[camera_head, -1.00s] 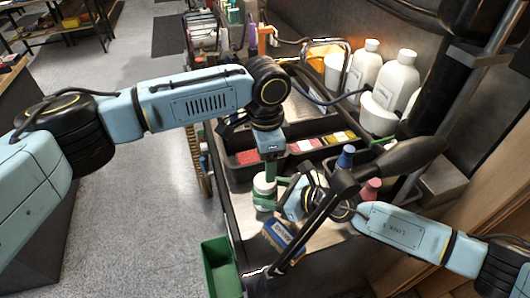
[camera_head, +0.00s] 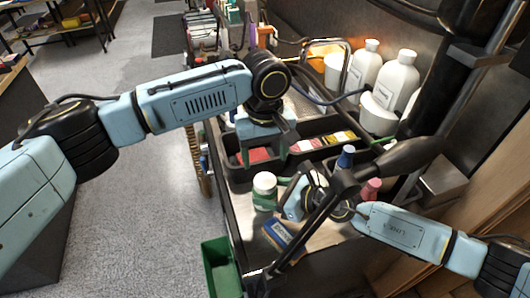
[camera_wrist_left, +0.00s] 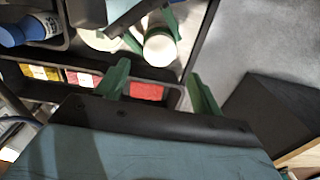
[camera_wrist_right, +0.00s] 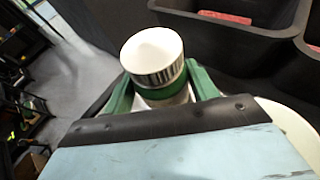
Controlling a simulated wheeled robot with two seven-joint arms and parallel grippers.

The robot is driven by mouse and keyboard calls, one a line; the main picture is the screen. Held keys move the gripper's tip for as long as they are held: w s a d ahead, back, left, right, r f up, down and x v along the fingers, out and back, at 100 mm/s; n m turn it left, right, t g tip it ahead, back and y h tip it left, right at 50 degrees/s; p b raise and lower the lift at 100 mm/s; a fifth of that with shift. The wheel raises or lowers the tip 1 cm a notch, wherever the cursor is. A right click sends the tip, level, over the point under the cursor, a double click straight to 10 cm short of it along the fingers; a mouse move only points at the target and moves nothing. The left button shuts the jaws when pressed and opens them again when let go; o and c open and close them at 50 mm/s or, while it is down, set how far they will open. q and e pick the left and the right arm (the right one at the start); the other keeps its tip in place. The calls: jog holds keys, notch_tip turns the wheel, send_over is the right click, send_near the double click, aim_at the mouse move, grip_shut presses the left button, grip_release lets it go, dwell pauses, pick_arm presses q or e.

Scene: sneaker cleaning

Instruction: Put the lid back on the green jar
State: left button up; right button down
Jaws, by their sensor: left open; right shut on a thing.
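The green jar (camera_head: 264,201) stands upright on the bench top, with its white lid (camera_head: 264,182) sitting on its mouth. In the right wrist view the ribbed lid (camera_wrist_right: 152,52) looks level above the green band of the jar (camera_wrist_right: 166,86). My right gripper (camera_wrist_right: 160,84) is shut around the jar, one finger on each side below the lid. My left gripper (camera_head: 263,152) is open and empty, above and behind the jar, clear of the lid. The lid also shows beyond its spread fingers in the left wrist view (camera_wrist_left: 160,49).
A blue-capped bottle (camera_head: 346,157) and pink bottle (camera_head: 370,190) stand to the right. A blue and tan box (camera_head: 277,233) lies in front. A green bin (camera_head: 219,266) is at lower left.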

aim_at(265, 180)
pick_arm(q)
jog(key=shift+f, duration=0.1)
dwell(0.3)
jog(key=shift+f, duration=3.9)
jog(key=shift+c, duration=0.2)
